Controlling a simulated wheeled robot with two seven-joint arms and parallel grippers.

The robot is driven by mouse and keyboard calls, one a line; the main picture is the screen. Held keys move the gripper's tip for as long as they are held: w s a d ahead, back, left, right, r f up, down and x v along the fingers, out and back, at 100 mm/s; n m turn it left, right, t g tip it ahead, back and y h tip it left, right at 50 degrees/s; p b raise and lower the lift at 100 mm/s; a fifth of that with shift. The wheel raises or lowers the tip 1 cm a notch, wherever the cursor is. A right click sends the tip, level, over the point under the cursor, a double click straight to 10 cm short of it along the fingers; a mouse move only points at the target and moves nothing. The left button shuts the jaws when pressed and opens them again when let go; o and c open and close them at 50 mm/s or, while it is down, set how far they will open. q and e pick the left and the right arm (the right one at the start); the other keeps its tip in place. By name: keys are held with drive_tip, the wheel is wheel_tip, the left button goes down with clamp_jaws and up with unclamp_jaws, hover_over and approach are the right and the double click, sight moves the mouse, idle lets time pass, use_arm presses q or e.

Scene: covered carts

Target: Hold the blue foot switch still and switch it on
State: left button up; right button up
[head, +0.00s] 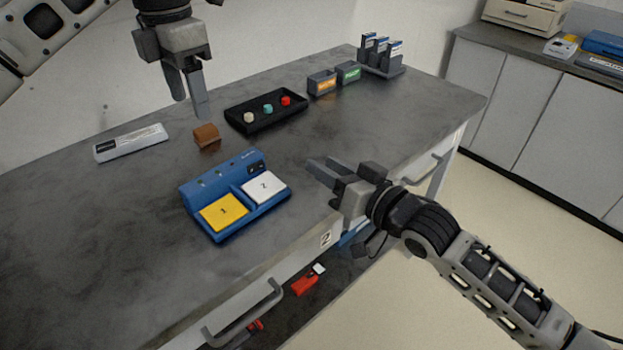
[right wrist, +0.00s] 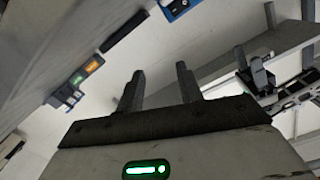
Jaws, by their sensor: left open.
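The blue foot switch (head: 250,221) lies on the grey cart top in the head view. It has a yellow pedal marked 1 (head: 224,211) and a white pedal marked 2 (head: 264,187). My left gripper (head: 190,106) is open and empty above the cart top, behind and left of the foot switch, touching nothing. My right gripper (head: 317,172) is to the right of the foot switch, apart from it. Its two fingers stand apart and empty in the right wrist view (right wrist: 162,88).
A brown block (head: 206,136), a white labelled box (head: 131,143) and a black tray (head: 251,122) with small coloured pieces lie behind the foot switch. Orange (head: 322,83) and green (head: 348,72) labelled boxes stand farther back. The cart top left of the foot switch is clear.

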sight(211, 176)
drive_tip(key=a, duration=0.1)
drive_tip(key=g+y, duration=0.1)
drive_tip(key=a+g, duration=0.1)
drive_tip(key=shift+s+a+f+m, duration=0.1)
drive_tip(key=shift+a+f+m, duration=0.2)
drive_tip(key=shift+m, duration=0.1)
drive_tip(key=shift+s+a+f+m+g, duration=0.15)
drive_tip(key=shift+a+f+m+g, duration=0.05)
drive_tip(key=shift+f+m+g, duration=0.4)
use_arm(q)
wheel_tip(211, 176, down, 16)
use_arm(e)
drive_tip(key=shift+f, duration=0.1)
